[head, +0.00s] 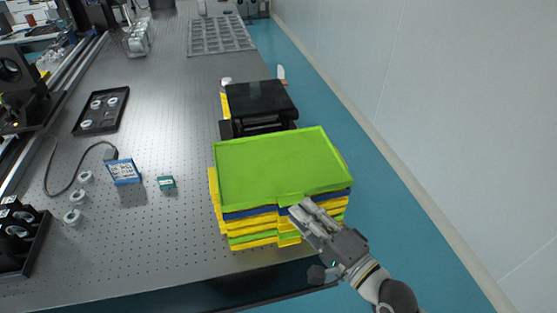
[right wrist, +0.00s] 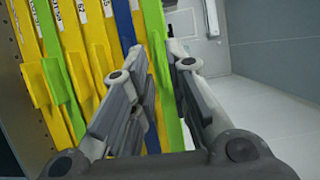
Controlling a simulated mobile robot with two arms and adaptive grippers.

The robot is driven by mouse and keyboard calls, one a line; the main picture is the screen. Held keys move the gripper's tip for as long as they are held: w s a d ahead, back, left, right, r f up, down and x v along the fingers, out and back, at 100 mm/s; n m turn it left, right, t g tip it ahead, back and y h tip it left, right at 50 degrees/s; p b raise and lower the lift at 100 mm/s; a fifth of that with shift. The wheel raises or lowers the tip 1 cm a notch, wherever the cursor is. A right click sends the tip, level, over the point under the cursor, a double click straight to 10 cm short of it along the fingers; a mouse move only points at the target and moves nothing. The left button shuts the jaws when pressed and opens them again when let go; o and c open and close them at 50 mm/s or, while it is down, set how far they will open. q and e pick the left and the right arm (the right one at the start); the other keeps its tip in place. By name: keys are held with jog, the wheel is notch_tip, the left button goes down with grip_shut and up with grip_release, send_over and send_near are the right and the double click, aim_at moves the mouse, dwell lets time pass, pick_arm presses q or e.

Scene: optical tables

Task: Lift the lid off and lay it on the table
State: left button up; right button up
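The lid (head: 275,165) is a flat, light green, rimmed rectangle. It lies on top of a stack of blue, yellow and green trays (head: 255,236) at the table's right front corner. My right gripper (head: 298,208) is at the front edge of the lid, by its small tab. In the right wrist view the fingers (right wrist: 161,65) stand close together, one on each side of the green edge (right wrist: 154,28). Whether they press on the tab or leave a small gap cannot be made out. My left gripper is not in view.
The perforated grey table (head: 160,225) has free room left of the stack. Blue (head: 124,171) and teal (head: 166,182) small boxes lie there. A black device (head: 260,103) stands right behind the stack. A black tray (head: 101,111) is further left. A white wall is at the right.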

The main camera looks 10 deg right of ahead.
jog(key=shift+x, duration=1.2)
jog(key=shift+c, duration=0.5)
grip_shut()
jog(key=shift+r, duration=0.1)
